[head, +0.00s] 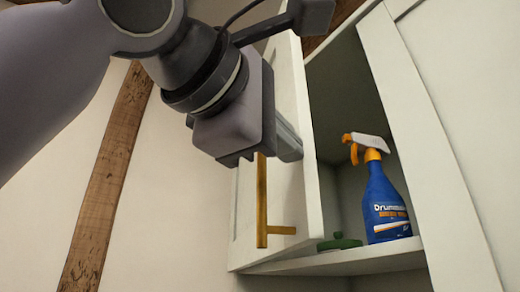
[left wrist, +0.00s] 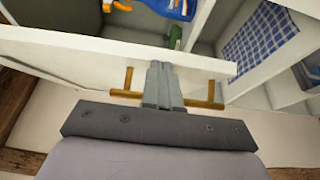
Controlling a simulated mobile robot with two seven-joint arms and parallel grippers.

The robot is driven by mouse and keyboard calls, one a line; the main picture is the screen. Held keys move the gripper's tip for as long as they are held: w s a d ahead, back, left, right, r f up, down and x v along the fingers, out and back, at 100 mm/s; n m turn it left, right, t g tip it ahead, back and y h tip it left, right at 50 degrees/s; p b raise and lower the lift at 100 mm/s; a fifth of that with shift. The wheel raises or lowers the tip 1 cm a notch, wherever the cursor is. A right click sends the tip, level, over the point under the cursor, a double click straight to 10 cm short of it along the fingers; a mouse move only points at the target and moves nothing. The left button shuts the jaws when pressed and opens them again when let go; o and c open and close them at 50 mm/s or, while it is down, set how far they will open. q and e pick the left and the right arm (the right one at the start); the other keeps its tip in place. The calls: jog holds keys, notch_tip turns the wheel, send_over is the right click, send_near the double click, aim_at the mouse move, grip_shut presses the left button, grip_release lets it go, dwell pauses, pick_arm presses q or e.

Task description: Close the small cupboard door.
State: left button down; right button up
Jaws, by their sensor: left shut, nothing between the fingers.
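The small white cupboard door (head: 311,160) stands open, hinged away from the cupboard opening. Its brass bar handle (head: 262,205) is on the outer face. My left gripper (head: 287,142) is in front of the outer face near the upper part of the handle, partly covering it. In the left wrist view, its fingers (left wrist: 164,84) are together and empty, reaching past the handle (left wrist: 203,103) between its two posts, close to the door (left wrist: 80,53). Whether they touch the door I cannot tell. My right gripper is not in view.
Inside the cupboard, a blue spray bottle (head: 384,205) with an orange and white head stands on the shelf (head: 370,258), beside a green lidded object (head: 339,242). A blue checked cloth (left wrist: 258,42) lies in another compartment. A wooden beam (head: 105,190) runs up the wall at left.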

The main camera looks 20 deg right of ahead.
aim_at(312, 147)
pick_arm(q)
jog(key=shift+d, duration=1.7)
